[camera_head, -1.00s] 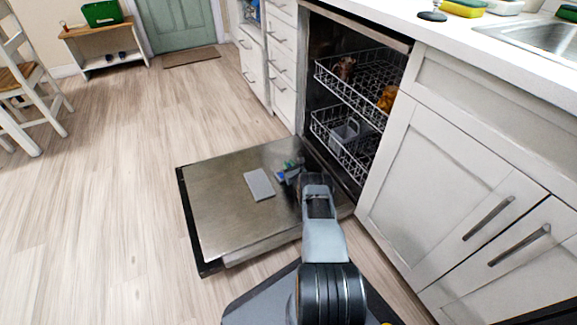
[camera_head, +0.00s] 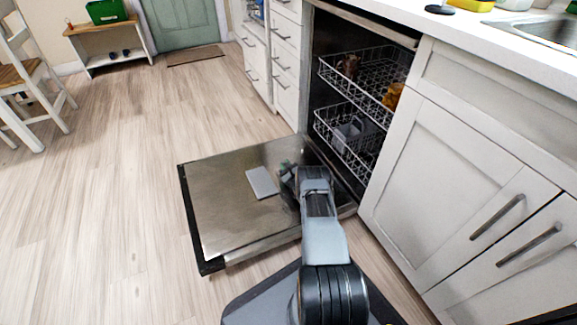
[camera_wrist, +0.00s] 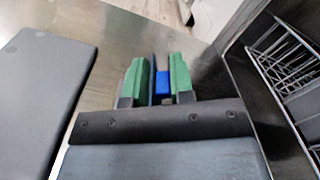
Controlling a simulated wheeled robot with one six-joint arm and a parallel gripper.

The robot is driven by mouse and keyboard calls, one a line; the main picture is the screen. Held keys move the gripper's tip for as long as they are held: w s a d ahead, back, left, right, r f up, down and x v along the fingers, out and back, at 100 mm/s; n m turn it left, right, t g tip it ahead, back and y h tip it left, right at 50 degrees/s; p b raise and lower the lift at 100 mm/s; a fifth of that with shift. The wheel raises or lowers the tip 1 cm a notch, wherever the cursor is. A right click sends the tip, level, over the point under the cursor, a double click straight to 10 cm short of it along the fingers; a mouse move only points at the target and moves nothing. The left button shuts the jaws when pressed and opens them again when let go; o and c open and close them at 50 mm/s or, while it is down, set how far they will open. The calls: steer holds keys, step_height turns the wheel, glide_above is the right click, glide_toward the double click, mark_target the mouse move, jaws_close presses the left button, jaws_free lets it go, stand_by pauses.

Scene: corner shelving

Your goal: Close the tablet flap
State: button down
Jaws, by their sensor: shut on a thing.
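The dishwasher door (camera_head: 225,215) lies folded down, its steel inner face up. A grey rectangular panel (camera_head: 262,182), apparently the tablet flap, lies on that face. It also shows at the left of the wrist view (camera_wrist: 40,85), apart from my gripper. My gripper (camera_wrist: 157,80) has green finger pads and is shut on a narrow blue piece (camera_wrist: 162,85) above the door. I cannot tell whether the blue piece belongs to the door. In the head view my gripper (camera_head: 287,173) is just right of the grey panel, mostly hidden by my arm.
Dishwasher racks (camera_head: 355,75) with dishes are inside the open cavity, right of my gripper; a rack (camera_wrist: 285,60) also shows in the wrist view. White cabinets (camera_head: 450,170) stand close on the right. Open wooden floor (camera_head: 110,190) lies left of the door.

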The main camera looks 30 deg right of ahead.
steer(key=shift+w+a+f+n, duration=0.1)
steer(key=shift+a+f+n, duration=0.1)
steer(key=shift+n, duration=0.45)
steer(key=shift+a+f+n, duration=0.1)
steer(key=shift+a+n, duration=0.15)
steer(key=shift+n, duration=0.45)
steer(key=shift+w+a+f+n, duration=0.1)
steer(key=shift+a+n, duration=0.1)
steer(key=shift+n, duration=0.45)
steer(key=c, duration=1.2)
jaws_free()
steer(key=shift+s, duration=0.1)
steer(key=shift+c, duration=0.2)
steer(key=shift+o, duration=0.7)
steer(key=shift+a+f, duration=0.1)
steer(key=shift+a, duration=0.05)
steer(key=s+p, duration=0.2)
steer(key=s, duration=0.2)
steer(key=s+a+p, duration=0.1)
steer(key=s+p, duration=0.1)
steer(key=s, duration=0.3)
steer(key=s+a+p, duration=0.1)
steer(key=s+p, duration=0.1)
steer(key=s, duration=0.2)
steer(key=shift+s, duration=0.3)
